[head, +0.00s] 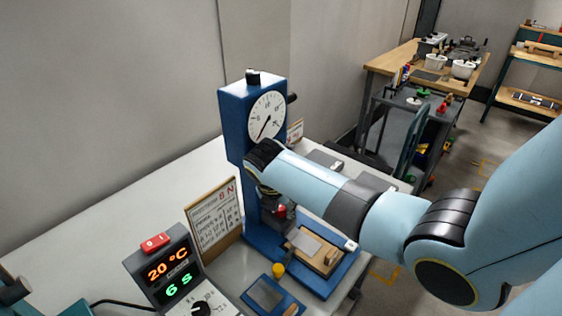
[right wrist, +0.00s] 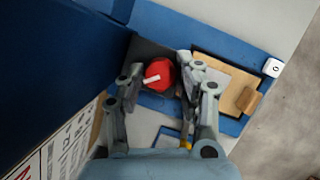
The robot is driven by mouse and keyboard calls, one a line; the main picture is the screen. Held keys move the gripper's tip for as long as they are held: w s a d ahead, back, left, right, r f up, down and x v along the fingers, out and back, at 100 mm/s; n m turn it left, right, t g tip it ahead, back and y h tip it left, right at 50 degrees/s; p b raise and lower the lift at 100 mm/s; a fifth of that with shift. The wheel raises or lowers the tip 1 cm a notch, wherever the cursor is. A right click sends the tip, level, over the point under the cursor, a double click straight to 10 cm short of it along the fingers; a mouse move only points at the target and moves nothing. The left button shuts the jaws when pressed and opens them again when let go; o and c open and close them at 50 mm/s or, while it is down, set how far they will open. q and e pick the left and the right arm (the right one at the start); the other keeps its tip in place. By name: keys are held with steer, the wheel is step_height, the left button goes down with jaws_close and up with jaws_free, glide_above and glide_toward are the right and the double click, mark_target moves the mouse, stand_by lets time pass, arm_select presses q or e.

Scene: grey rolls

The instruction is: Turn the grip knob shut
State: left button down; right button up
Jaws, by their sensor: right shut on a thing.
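The grip knob (right wrist: 160,74) is red with a white pointer mark and sits on a dark block at the blue machine. In the right wrist view the mark lies nearly level, tilted slightly. The knob also shows small and red in the head view (head: 281,211), below my right wrist. My right gripper (right wrist: 157,80) has one finger on each side of the knob and is shut on it. In the head view my own arm hides much of the gripper. The blue machine (head: 236,120) stands upright with a round dial (head: 266,117). My left gripper is not in view.
A wooden board with a grey sheet (head: 312,250) lies on the machine's blue base. A control box (head: 168,270) reading 20 °C and 6 s stands front left, beside a printed card (head: 215,215). A small blue tray (head: 266,295) lies in front. The table's back left is clear.

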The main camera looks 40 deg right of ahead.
steer(key=shift+m+g+p, duration=0.45)
steer(key=shift+m+g, duration=0.05)
steer(key=shift+m, duration=0.5)
steer(key=o, duration=1.1)
steer(key=shift+o, duration=0.2)
steer(key=v, duration=0.7)
steer(key=shift+a+r, duration=0.15)
steer(key=shift+r, duration=0.05)
